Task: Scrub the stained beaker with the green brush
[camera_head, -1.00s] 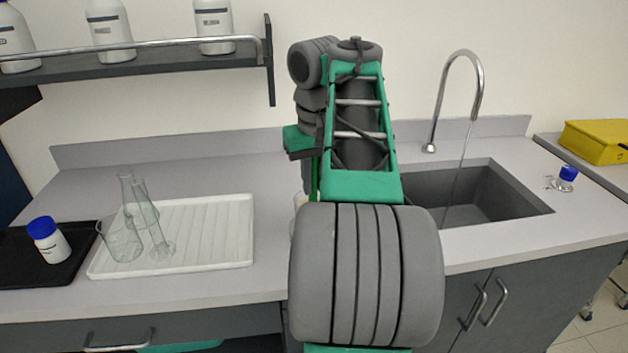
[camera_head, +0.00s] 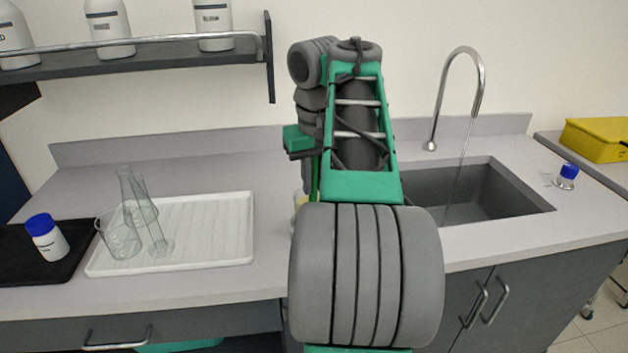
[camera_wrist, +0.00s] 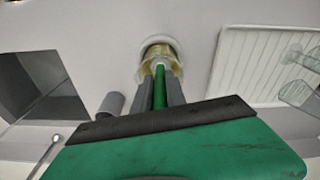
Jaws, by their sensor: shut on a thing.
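My gripper (camera_wrist: 160,88) is shut on the green brush (camera_wrist: 159,92), whose handle stands between the two grey fingers in the wrist view. The brush points down into the stained beaker (camera_wrist: 153,48), a clear vessel with a yellowish-brown tint inside. The brush's lower end lies within the beaker's mouth; whether its bristles touch the wall cannot be told. In the head view my arm hides most of the beaker, with only a pale yellowish edge (camera_head: 298,199) showing left of it. A thin green length of the brush (camera_head: 315,180) shows above.
A white drying rack (camera_head: 215,250) with clear glassware (camera_head: 120,238) stands left. A black tray (camera_head: 20,270) holds a blue-capped bottle (camera_head: 47,238). The sink (camera_head: 480,212) with its tap (camera_head: 480,75) is right, beside a small blue-capped vessel (camera_head: 567,176). Counter between rack and arm is clear.

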